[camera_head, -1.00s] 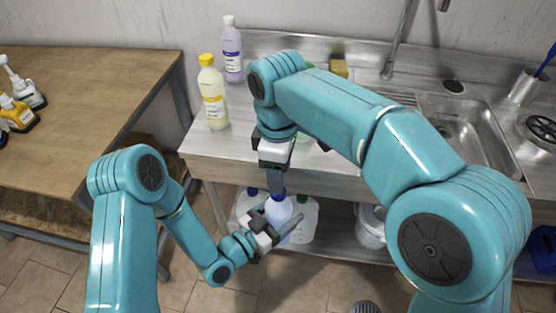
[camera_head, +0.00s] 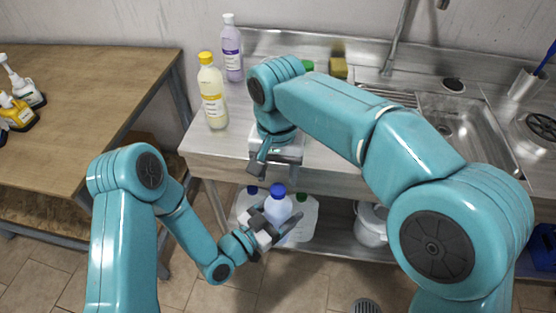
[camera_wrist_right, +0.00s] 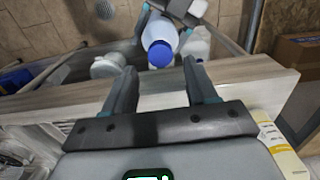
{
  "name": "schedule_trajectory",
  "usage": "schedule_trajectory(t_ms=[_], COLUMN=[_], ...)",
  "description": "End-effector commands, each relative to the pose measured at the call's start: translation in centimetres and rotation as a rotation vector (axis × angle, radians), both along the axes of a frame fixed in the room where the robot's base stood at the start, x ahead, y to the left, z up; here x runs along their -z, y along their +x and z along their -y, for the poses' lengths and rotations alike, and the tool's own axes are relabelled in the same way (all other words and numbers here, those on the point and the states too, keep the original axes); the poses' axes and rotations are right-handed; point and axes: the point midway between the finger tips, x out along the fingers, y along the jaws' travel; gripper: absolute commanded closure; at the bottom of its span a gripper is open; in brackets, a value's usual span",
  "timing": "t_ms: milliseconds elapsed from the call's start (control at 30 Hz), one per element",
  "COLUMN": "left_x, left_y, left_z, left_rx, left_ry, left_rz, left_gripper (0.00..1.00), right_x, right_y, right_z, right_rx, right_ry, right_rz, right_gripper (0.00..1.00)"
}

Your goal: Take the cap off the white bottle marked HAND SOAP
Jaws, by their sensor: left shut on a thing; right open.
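A white bottle (camera_head: 279,209) with a blue cap (camera_head: 277,190) stands about upright in my left gripper (camera_head: 282,222), which is shut on its body. The cap sits on the bottle's top. Its label is not readable here. My right gripper (camera_head: 272,166) is open and empty, above and behind the bottle, apart from the cap. In the right wrist view the blue cap (camera_wrist_right: 161,53) and white body (camera_wrist_right: 160,30) show beyond and between the open fingers (camera_wrist_right: 161,80). The right arm partly hides the counter.
A yellow-capped bottle (camera_head: 213,95) and a purple bottle (camera_head: 232,52) stand on the steel counter (camera_head: 200,147). White containers (camera_head: 306,222) and a white bucket (camera_head: 371,228) are on the shelf below. The counter's front edge is close to my right gripper.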

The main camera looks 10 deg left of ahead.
Motion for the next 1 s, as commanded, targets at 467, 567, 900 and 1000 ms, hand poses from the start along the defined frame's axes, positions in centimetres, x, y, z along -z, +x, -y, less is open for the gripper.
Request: schedule_trajectory(t_ms=[467,567,900,1000], left_x=[-0.1,-0.1,-0.1,-0.1], left_y=[0.0,0.0,0.0,0.0], left_z=[0.0,0.0,0.0,0.0], left_rx=[0.0,0.0,0.0,0.0], left_ry=[-0.001,-0.001,-0.001,0.0], left_rz=[0.002,0.002,0.002,0.001], left_gripper=[1.0,1.0,1.0,1.0], right_x=[4.8,4.8,4.7,4.7], right_y=[-0.1,-0.1,-0.1,-0.1], right_z=[0.0,0.0,0.0,0.0], right_rx=[-0.001,-0.001,-0.002,-0.004], right_ry=[0.001,0.001,0.001,0.001], right_rz=[0.0,0.0,0.0,0.0], right_gripper=[0.43,0.43,1.0,1.0])
